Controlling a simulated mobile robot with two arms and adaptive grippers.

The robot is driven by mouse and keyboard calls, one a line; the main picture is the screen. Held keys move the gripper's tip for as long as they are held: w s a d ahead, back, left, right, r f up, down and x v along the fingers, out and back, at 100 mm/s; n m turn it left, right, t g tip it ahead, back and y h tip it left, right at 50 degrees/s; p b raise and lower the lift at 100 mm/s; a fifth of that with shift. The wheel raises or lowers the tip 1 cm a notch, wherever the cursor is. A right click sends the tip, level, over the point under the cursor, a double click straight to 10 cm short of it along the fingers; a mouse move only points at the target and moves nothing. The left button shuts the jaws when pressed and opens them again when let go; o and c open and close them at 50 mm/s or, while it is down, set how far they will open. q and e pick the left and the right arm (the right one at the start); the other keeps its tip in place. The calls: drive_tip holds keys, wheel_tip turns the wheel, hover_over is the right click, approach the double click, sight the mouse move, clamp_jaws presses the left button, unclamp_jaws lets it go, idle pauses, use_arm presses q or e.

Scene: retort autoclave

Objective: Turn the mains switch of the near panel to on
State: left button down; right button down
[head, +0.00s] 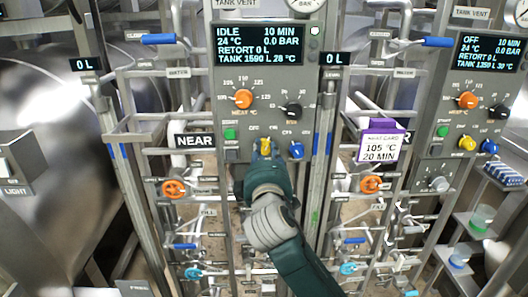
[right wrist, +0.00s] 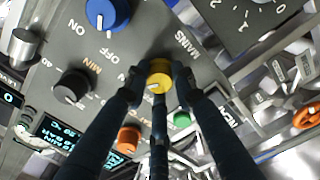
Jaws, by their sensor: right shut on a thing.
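The near panel (head: 222,103) stands in the middle of the head view, with its display (head: 259,44) lit and reading IDLE. The yellow switch (head: 265,146) sits low on it, left of a blue knob (head: 296,150). In the right wrist view the yellow switch (right wrist: 159,75) is beside the word MAINS. My right gripper (right wrist: 157,88) is shut on this switch, its fingers around the knob. The gripper (head: 264,160) hides part of the lower panel in the head view. A light mark shows on the knob's face; its exact setting is hard to read. My left gripper is not in view.
An orange knob (head: 243,99), a black knob (head: 291,110) and a green button (head: 229,134) are close above. A second panel (head: 452,110) at right reads OFF. A purple-topped card (head: 381,140) hangs between them. Pipes and orange valve wheels (head: 173,188) crowd both sides.

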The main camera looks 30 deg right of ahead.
drive_tip(key=shift+f, duration=0.1)
drive_tip(key=c, duration=1.4)
unclamp_jaws()
drive_tip(key=shift+d, duration=0.15)
drive_tip(key=shift+c, duration=0.2)
drive_tip(key=shift+s+a, duration=0.2)
drive_tip(key=v, duration=1.1)
drive_tip(key=shift+s, duration=0.3)
drive_tip(key=shift+a, duration=0.15)
